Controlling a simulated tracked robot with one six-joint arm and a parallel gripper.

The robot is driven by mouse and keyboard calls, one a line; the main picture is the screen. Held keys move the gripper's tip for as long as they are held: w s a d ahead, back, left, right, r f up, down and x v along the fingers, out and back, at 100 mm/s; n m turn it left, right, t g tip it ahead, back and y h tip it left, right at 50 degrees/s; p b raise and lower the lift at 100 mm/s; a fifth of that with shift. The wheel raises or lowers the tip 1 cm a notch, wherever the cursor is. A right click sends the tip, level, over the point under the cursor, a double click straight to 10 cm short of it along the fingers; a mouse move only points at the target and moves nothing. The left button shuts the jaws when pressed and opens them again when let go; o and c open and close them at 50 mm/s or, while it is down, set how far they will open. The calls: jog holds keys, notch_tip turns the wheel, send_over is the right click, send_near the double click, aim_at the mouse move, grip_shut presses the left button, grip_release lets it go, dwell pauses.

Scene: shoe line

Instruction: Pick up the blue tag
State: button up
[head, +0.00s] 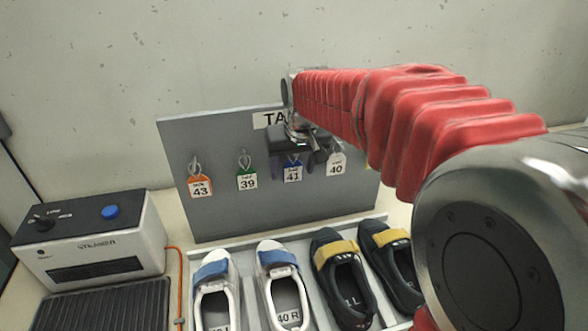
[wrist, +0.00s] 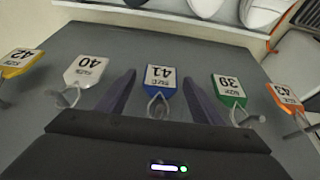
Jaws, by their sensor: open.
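The blue tag (head: 292,172), marked 41, hangs by a wire loop on the grey tag board (head: 225,210). It also shows upside down in the middle of the wrist view (wrist: 161,78). My gripper (wrist: 162,92) is open, with one dark finger on each side of the blue tag and its loop. I cannot tell whether the fingers touch the tag. In the head view my gripper (head: 292,160) is in front of the board and partly hides the tag's top and hook.
An orange tag 43 (head: 200,187) and a green tag 39 (head: 246,179) hang left of it; a white tag 40 (head: 336,165) hangs right. A yellow tag 42 (wrist: 18,62) shows in the wrist view. Shoes stand in a tray below. A steamer (head: 95,240) stands left.

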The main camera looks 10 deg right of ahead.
jog(key=c, duration=1.1)
jog(key=shift+r, duration=0.1)
jog(key=shift+s+r, duration=0.1)
jog(key=shift+r, duration=0.6)
jog(key=s, duration=1.7)
jog(key=shift+s, duration=0.4)
